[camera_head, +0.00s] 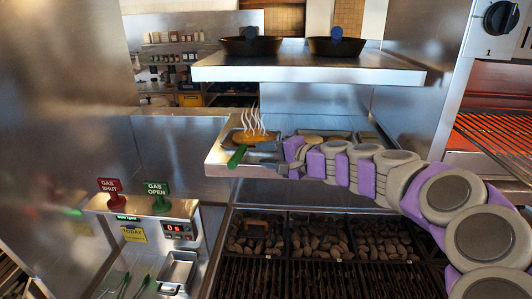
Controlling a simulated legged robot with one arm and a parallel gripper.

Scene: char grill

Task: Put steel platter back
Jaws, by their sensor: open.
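A shallow steel platter (232,134) with steaming golden-brown food (250,138) sits at the left end of the steel shelf (216,158) in the middle of the view. A green handle (237,157) sticks out at its front left. My gripper (254,153) reaches in from the right, low over the shelf, at the front of the platter and beside the green handle. It is open. The fingertips are small and partly merge with the steel, so I cannot tell whether they touch the handle or the platter. My arm hides part of the shelf to the right.
Two dark pans (250,46) stand on the upper steel shelf (300,70). Below are bins of charcoal (322,236) and a dark grate (310,284). A control box with red and green gas tags (157,190) and a small steel tray (178,272) are at lower left. A glowing grill (500,135) is at right.

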